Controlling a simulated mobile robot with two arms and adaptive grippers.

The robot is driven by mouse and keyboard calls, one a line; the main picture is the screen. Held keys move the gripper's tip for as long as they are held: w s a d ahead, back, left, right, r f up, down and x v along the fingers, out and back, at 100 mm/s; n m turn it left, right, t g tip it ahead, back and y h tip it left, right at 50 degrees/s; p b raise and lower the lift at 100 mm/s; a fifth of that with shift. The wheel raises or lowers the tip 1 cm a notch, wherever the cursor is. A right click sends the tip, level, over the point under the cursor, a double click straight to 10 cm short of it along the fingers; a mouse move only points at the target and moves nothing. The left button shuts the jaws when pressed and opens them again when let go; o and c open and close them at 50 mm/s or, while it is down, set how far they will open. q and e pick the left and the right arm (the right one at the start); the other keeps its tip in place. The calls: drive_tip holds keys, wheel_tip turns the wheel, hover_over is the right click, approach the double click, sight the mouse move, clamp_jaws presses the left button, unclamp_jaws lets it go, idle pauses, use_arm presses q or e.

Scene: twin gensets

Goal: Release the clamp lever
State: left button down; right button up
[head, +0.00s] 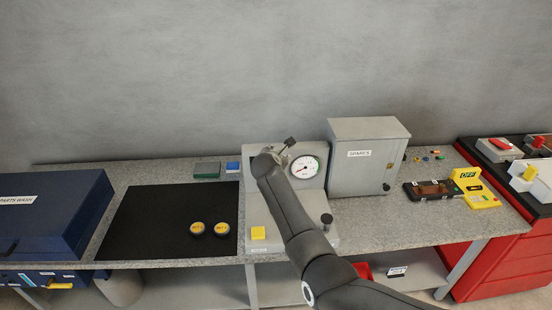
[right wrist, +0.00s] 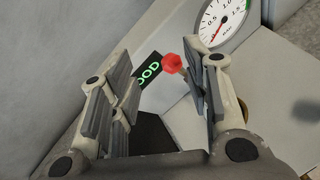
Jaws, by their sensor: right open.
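In the right wrist view a small red knob (right wrist: 172,62) on a short stem shows between the fingers of my right gripper (right wrist: 157,57), close to the right-hand finger. I cannot tell whether they touch. The fingers are wide apart and hold nothing. Behind them is a dark display (right wrist: 149,70) with green letters, partly hidden, ending in "OOD". In the head view my right arm reaches across the grey test stand (head: 256,212) to the left of its round gauge (head: 305,167), hiding part of the stand; the red knob cannot be made out there. My left gripper is not in view.
A grey spares cabinet (head: 365,170) stands close on the right. Two yellow-topped round parts (head: 197,229) lie on a black mat (head: 150,215), whose left part is clear. A blue box (head: 55,215) is further left.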

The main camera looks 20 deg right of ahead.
drive_tip(key=shift+v, duration=0.9)
